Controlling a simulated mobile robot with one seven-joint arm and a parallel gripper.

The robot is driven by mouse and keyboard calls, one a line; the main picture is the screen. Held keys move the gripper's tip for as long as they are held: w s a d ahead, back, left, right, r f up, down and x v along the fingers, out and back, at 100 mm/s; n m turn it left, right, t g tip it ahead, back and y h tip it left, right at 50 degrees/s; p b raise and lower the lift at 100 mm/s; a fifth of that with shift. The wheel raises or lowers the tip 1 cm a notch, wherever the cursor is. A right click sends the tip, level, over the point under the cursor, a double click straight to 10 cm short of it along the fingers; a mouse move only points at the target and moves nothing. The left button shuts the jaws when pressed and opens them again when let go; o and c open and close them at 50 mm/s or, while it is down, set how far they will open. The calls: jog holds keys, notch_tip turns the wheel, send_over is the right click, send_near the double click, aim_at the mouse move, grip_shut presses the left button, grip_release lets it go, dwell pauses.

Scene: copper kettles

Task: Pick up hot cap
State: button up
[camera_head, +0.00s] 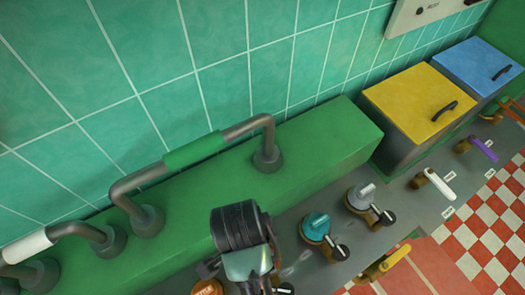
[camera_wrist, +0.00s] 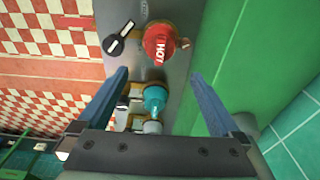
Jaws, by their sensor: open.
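The hot cap (camera_wrist: 158,44) is a round red cap with white HOT lettering, in the upper middle of the wrist view. It sits on the grey panel (camera_wrist: 143,63), beside a black knob (camera_wrist: 119,38). My gripper (camera_wrist: 159,73) is open and empty; its two blue fingers are spread wide, with the cap beyond their tips. In the head view my gripper (camera_head: 247,263) is at bottom centre, over the panel, and hides part of it. An orange-red cap (camera_head: 207,287) shows at the bottom edge there; I cannot tell if it is the hot cap.
A teal cap (camera_head: 316,226) and a grey cap (camera_head: 361,196) stand to the right, each by a black knob. A green ledge (camera_head: 335,143) with raised pipes (camera_head: 267,142) runs behind. Yellow (camera_head: 418,100) and blue (camera_head: 478,65) lidded boxes stand at right.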

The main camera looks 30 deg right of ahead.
jog(key=f, duration=0.6)
jog(key=shift+s+d, duration=0.25)
jog(key=shift+d, duration=0.05)
jog(key=shift+w+d+f+p, duration=0.1)
jog(key=shift+d+f+p, duration=0.1)
jog(key=shift+f, duration=0.8)
jog(key=shift+w+d+f+p, duration=0.1)
jog(key=shift+f+p, duration=0.05)
jog(key=shift+f, duration=0.85)
jog(key=shift+w+d+f+p, duration=0.1)
jog(key=shift+d+f+p, duration=0.1)
jog(key=shift+f, duration=0.8)
jog(key=c, duration=1.1)
notch_tip(320, 180, up, 10)
jog(key=shift+r+b, duration=0.1)
jog(key=shift+b, duration=0.25)
jog(key=shift+c, duration=0.2)
jog(key=shift+a, duration=0.1)
